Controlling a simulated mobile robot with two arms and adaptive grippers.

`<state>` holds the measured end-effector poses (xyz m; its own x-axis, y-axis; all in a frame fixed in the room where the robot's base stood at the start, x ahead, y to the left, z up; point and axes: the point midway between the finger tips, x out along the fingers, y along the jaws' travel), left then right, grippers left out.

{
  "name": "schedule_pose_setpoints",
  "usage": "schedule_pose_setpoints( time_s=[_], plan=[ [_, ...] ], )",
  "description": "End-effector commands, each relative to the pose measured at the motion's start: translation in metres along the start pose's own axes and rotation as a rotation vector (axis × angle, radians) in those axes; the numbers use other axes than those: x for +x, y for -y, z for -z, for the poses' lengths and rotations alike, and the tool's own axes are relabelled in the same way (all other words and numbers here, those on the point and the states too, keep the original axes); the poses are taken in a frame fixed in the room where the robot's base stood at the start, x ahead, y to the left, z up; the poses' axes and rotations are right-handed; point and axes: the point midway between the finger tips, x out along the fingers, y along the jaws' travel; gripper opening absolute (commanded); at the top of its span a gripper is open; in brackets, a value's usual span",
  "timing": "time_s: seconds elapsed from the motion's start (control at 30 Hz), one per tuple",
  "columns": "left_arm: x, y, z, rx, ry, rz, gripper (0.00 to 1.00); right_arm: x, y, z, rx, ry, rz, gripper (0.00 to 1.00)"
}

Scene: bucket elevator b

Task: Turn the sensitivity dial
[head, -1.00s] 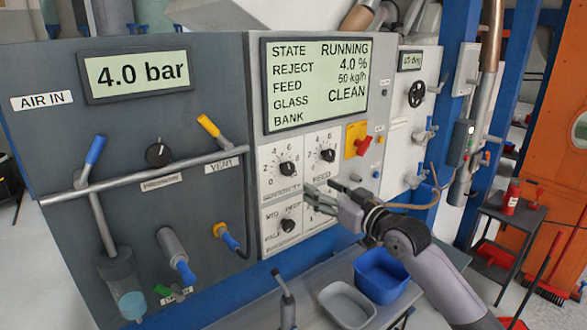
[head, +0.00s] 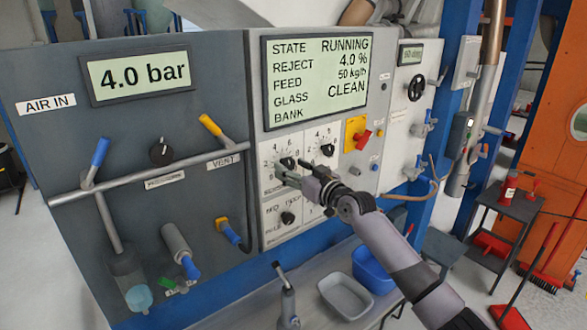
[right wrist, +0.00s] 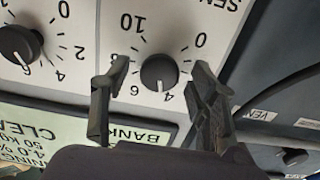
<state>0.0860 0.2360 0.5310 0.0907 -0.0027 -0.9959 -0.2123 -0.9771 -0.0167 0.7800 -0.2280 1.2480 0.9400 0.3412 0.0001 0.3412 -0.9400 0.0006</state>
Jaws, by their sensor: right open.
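The sensitivity dial (head: 288,163) is a black round knob with a white pointer on a white panel, its scale numbered around it. It also shows in the right wrist view (right wrist: 159,72), where its pointer faces the numbers near 4. My right gripper (head: 283,171) is open in front of the dial and partly covers its lower edge and label. In the right wrist view, my right gripper's two fingers (right wrist: 160,68) stand on either side of the knob, with visible gaps. I cannot tell how far the fingertips are from the panel. My left gripper is not in view.
The feed dial (head: 327,150) is close on the right, and a lower mode dial (head: 288,217) sits below. A yellow plate with a red switch (head: 359,134) is further right. A pipe rail (head: 150,174) crosses the grey panel at the left. A blue bin (head: 374,270) stands below.

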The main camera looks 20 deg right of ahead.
Motion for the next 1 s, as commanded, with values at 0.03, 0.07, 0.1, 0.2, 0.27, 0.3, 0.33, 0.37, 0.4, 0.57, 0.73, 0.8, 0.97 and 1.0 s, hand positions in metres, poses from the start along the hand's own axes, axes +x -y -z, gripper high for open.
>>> schedule_pose_setpoints(
  time_s=[0.03, 0.07, 0.1, 0.2, 0.27, 0.3, 0.33, 0.37, 0.4, 0.57, 0.73, 0.8, 0.97, 1.0],
  plan=[
    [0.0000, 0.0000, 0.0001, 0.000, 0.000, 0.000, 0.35, -0.0001, 0.0001, -0.0001, 0.000, 0.000, 0.000, 0.54],
    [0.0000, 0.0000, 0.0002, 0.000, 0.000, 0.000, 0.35, -0.0001, 0.0001, -0.0001, 0.000, 0.000, 0.000, 0.54],
    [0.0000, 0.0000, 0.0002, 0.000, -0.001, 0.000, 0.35, -0.0002, 0.0001, -0.0001, 0.000, 0.000, 0.000, 0.51],
    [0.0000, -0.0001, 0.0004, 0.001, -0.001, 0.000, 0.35, -0.0003, 0.0001, -0.0001, 0.000, 0.000, 0.000, 0.44],
    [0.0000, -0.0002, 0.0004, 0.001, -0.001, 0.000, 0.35, -0.0003, 0.0001, -0.0001, 0.001, 0.000, 0.000, 0.40],
    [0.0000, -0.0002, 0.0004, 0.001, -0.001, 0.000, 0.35, -0.0003, 0.0001, -0.0001, 0.001, 0.000, 0.000, 0.38],
    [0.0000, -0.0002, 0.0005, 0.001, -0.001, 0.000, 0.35, -0.0003, 0.0001, -0.0001, 0.001, 0.000, 0.000, 0.35],
    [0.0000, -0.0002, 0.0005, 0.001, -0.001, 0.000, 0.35, -0.0004, 0.0000, -0.0001, 0.001, 0.000, 0.000, 0.34],
    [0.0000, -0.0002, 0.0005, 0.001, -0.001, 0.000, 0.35, -0.0004, 0.0000, -0.0001, 0.001, 0.000, 0.000, 0.31],
    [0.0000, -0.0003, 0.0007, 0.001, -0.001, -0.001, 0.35, -0.0004, 0.0000, -0.0002, 0.001, 0.000, 0.000, 0.20],
    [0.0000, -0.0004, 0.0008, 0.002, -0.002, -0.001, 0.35, -0.0004, 0.0001, -0.0002, 0.001, 0.000, 0.000, 0.09],
    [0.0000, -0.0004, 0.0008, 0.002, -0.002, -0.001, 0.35, -0.0004, 0.0001, -0.0002, 0.001, 0.000, 0.000, 0.06],
    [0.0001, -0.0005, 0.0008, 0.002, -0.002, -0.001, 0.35, -0.0004, 0.0002, -0.0004, 0.015, 0.001, 0.000, 0.06],
    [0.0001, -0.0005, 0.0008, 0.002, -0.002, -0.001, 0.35, -0.0004, 0.0002, -0.0004, 0.024, 0.001, 0.000, 0.06]
  ],
)
